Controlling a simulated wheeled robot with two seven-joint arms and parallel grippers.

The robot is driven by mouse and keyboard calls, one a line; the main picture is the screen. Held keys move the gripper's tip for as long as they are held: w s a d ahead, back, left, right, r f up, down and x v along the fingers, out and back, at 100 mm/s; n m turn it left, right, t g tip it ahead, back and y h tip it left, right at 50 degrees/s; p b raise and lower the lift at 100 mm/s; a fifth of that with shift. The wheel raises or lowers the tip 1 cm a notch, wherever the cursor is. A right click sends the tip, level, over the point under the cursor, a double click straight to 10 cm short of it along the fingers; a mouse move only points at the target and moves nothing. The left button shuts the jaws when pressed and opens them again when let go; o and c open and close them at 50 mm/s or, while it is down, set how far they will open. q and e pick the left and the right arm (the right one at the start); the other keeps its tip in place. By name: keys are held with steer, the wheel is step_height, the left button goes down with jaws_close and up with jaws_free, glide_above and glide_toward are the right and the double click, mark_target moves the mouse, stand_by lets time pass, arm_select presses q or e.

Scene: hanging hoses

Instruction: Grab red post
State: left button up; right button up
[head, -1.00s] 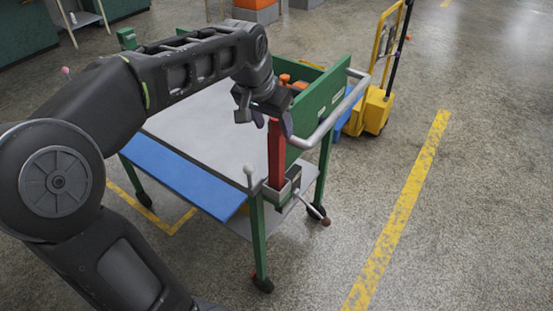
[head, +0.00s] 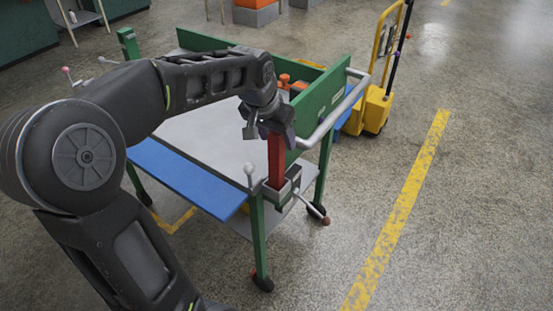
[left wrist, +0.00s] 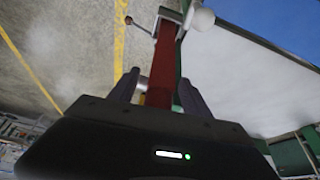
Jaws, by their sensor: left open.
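The red post (head: 276,162) stands upright in a grey clamp (head: 281,190) at the near right corner of a green cart. My left gripper (head: 268,128) is at the top of the post, pointing down, and its fingers partly hide the post's upper end. In the left wrist view the red post (left wrist: 161,70) runs between the two open fingers (left wrist: 158,92). I cannot tell whether either finger touches it. My right gripper is not in view.
The cart has a grey top (head: 205,130), a blue side panel (head: 185,178), a green side board (head: 322,105) and a grey push bar (head: 335,118) close to the gripper. A small knob (head: 249,170) sits left of the post. A yellow pallet truck (head: 376,108) stands behind. Floor at right is clear.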

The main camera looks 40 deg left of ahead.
arm_select(q)
steer(key=shift+c, duration=0.3)
jaws_close()
stand_by(1.0)
